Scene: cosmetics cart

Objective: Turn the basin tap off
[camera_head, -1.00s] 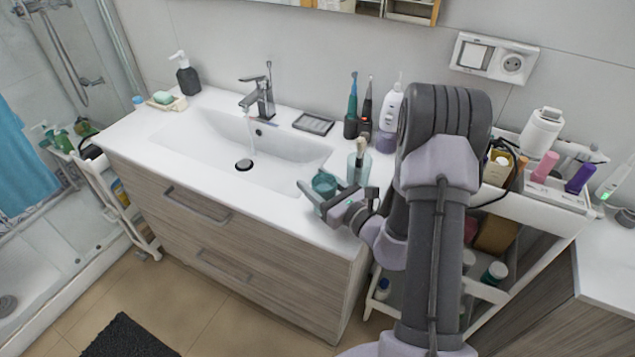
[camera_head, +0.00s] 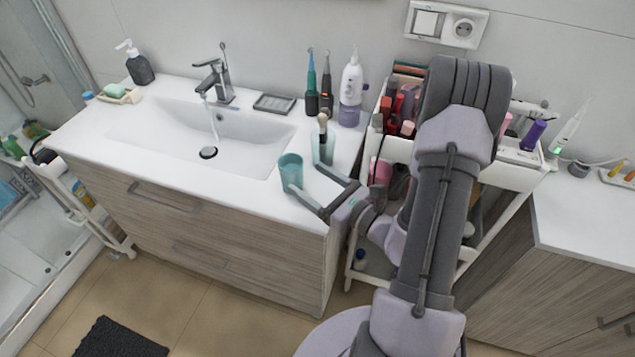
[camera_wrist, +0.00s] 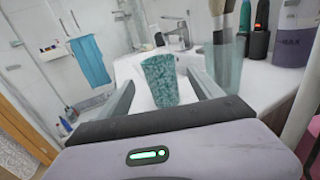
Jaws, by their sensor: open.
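The chrome basin tap (camera_head: 217,80) stands at the back of the white basin (camera_head: 150,130), its thin lever upright. A stream of water (camera_head: 213,120) runs from its spout toward the drain. The tap also shows in the wrist view (camera_wrist: 176,32), beyond my gripper. My gripper (camera_head: 304,176) is open over the counter's front right, well away from the tap. A teal cup (camera_head: 291,171) stands at its fingertips; in the wrist view the cup (camera_wrist: 160,80) appears between the fingers. Whether they touch it is unclear.
A clear glass with brushes (camera_head: 323,148) stands close to the right finger. Electric toothbrushes (camera_head: 326,95), a water flosser (camera_head: 351,90) and a grey tray (camera_head: 274,103) line the back. A soap dispenser (camera_head: 140,68) stands left. A filled cart (camera_head: 400,148) is at right.

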